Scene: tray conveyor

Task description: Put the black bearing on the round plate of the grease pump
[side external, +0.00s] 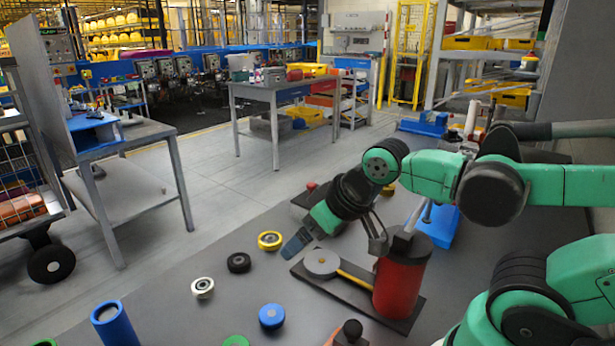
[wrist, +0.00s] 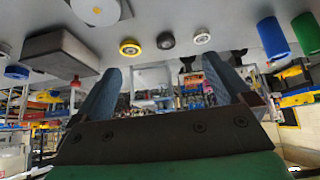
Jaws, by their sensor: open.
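The black bearing (side external: 239,262) lies flat on the grey table, between a yellow-rimmed bearing (side external: 270,240) and a white bearing (side external: 203,287). It also shows in the wrist view (wrist: 166,41), in the row near the top. The grease pump has a red cylinder (side external: 399,285) on a dark base, with a pale round plate (side external: 321,263) at the base's left end. The plate appears empty; in the wrist view it is cut off at the top (wrist: 97,10). My gripper (side external: 292,248) is open and empty, above and left of the plate, right of the black bearing.
A blue bearing (side external: 271,316) and a green one (side external: 236,341) lie nearer the front. A blue cylinder (side external: 115,325) stands at the front left. A dark knob (side external: 352,328) is at the front edge. The table around the black bearing is fairly clear.

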